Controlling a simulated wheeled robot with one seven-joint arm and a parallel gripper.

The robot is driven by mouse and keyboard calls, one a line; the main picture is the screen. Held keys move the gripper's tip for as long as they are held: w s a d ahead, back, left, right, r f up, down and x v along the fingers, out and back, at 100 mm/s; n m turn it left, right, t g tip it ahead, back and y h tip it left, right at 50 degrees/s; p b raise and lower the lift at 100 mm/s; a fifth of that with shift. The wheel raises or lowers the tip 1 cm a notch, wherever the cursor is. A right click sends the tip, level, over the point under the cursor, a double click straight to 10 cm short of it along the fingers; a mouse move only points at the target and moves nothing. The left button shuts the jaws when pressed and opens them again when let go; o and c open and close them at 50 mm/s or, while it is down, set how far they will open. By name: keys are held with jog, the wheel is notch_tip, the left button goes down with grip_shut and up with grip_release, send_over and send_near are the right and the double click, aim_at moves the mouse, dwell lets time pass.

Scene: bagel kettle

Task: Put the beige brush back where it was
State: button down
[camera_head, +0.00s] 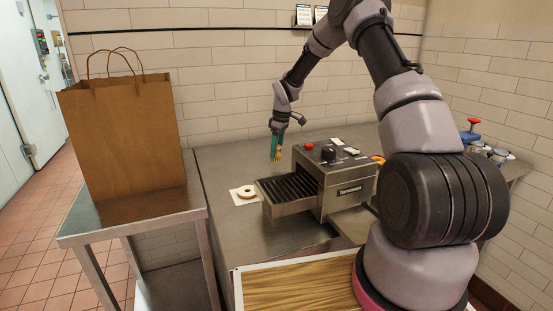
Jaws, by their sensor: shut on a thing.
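My gripper (275,148) hangs down with its teal fingers above the metal counter, at the left rear of the toaster. It is shut on a small beige thing (277,155), which looks like the beige brush. Only a small part of the brush shows between and below the fingers, so its full shape is hidden. I cannot tell whether its lower end touches the counter.
A conveyor toaster (348,187) with a slatted tray stands right of my gripper. A bagel (245,191) lies on a white sheet in front. A paper bag (124,136) stands on a side table (185,205) at left. Bare counter (226,158) lies left of the gripper.

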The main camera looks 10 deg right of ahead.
jog(key=shift+f, duration=1.75)
jog(key=shift+f, duration=0.1)
jog(key=shift+c, duration=0.8)
grip_release()
